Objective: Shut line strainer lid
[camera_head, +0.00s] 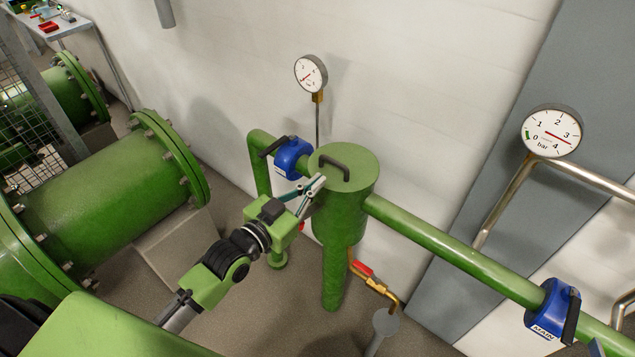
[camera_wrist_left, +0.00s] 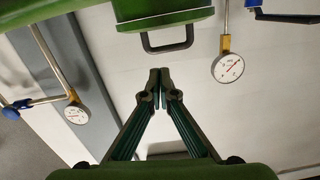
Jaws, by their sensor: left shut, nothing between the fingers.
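The green line strainer (camera_head: 338,222) stands upright in the pipe run. Its round green lid (camera_head: 362,165) lies level across the top, with a dark bar handle (camera_head: 333,165). I cannot tell whether the lid is fully seated. In the left wrist view, the lid's edge (camera_wrist_left: 165,21) and the handle (camera_wrist_left: 168,50) show at the top. My left gripper (camera_head: 320,182) is at the near left of the lid, just below the rim in the picture. In the wrist view its fingertips (camera_wrist_left: 160,73) are together and empty, apart from the handle. My right gripper is not in view.
A blue valve (camera_head: 292,158) sits close left of the strainer, and another blue valve (camera_head: 552,308) is at lower right. Gauges (camera_head: 311,73) (camera_head: 551,132) stand behind. A red-handled drain (camera_head: 362,269) is below. A large flanged green pipe (camera_head: 110,205) fills the left.

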